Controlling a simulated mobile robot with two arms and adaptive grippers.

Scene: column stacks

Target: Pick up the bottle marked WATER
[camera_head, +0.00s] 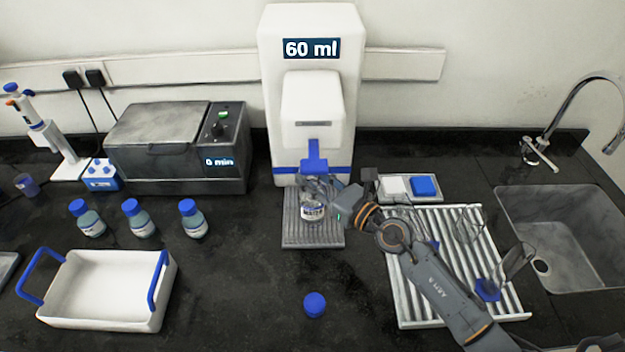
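A small clear bottle (313,212) with a pale label stands upright on the grated tray of the white dispenser, under its blue nozzle. The label print is too small to read. No cap shows on it, and its top is partly hidden by my gripper. My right gripper (318,186) reaches in from the right, with its fingers at the bottle's neck. Whether they are closed on it is not clear. Three blue-capped bottles stand at the left: one (88,219), a second (138,219) and a third (193,219). Their labels are unreadable. My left gripper is not in view.
The dispenser (313,92) reads "60 ml". A loose blue cap (315,304) lies on the counter in front. A white blue-handled tray (105,312), a grey heater (180,172), a ribbed drying rack (405,300) with glassware and a sink (560,235) surround it. The front middle counter is mostly clear.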

